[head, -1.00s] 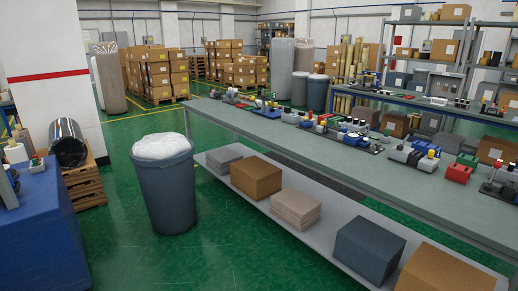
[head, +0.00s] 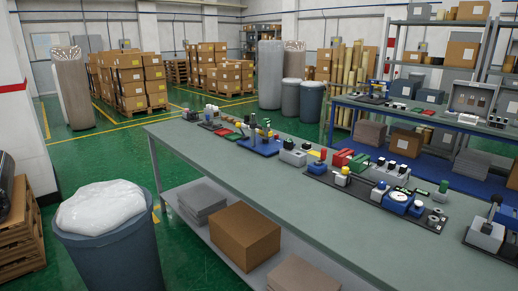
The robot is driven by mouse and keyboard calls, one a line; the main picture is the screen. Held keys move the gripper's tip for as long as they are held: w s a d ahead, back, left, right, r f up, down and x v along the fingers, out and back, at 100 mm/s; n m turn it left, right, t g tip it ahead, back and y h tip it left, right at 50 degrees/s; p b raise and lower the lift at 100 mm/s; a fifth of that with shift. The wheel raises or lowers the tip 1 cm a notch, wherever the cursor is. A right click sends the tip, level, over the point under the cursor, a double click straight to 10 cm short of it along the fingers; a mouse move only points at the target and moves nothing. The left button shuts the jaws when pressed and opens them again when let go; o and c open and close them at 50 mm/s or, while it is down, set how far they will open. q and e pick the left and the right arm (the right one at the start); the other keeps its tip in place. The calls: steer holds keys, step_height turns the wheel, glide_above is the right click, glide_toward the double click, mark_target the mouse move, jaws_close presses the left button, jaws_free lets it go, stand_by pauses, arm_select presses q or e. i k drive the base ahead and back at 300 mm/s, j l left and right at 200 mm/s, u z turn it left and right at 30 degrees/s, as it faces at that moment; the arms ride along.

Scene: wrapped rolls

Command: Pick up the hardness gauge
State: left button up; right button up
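Several small tools and instruments stand in a row on the long grey-green workbench (head: 300,205). I cannot tell for sure which one is the hardness gauge. A blue device with a round white dial (head: 398,197) sits on a dark mat towards the right of the bench. A blue stand with an upright post (head: 256,138) is farther back along the row. Neither of my grippers shows in the head view.
Cardboard boxes and stacks lie on the lower shelf. A second bench (head: 420,118) and shelving are behind. The bench's front strip is clear.

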mark_target(267, 122)
steer(key=i+j+z, duration=0.2)
steer(key=i, duration=0.65)
